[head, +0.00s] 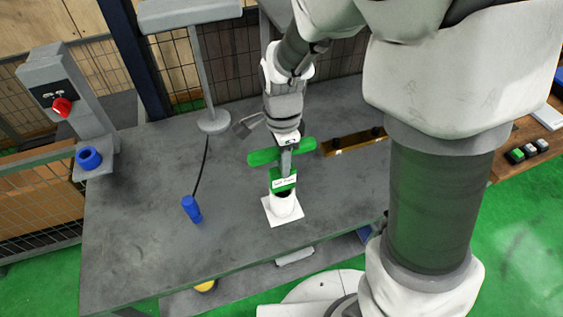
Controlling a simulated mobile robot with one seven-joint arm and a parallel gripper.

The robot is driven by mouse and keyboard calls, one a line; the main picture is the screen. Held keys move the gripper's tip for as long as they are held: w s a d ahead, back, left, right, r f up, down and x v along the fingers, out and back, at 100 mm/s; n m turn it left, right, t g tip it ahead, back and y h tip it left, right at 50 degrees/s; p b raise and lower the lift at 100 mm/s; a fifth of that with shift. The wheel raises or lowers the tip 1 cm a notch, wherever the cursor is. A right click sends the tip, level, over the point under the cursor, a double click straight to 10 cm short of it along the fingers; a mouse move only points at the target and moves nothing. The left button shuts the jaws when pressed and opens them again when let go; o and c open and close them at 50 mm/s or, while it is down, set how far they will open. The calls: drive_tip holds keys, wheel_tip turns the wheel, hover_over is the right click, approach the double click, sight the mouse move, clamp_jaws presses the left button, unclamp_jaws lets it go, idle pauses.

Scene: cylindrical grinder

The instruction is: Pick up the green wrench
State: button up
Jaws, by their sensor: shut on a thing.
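The green wrench (262,157) shows as a green bar reaching out to both sides of my gripper (286,150), near the middle of the grey table. My gripper points down and is shut on the green wrench, with its fingers covering the middle of it. Whether the wrench touches the holder or the table cannot be told from this view.
A blue cylinder (191,208) with a black cable lies on the grey table (140,240). A brown bar with black knobs (352,141) is right of my gripper. A grey post (207,75) stands behind. A red button (62,107) is at left.

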clamp_jaws()
idle(0.9)
drive_tip(key=shift+r, duration=0.2)
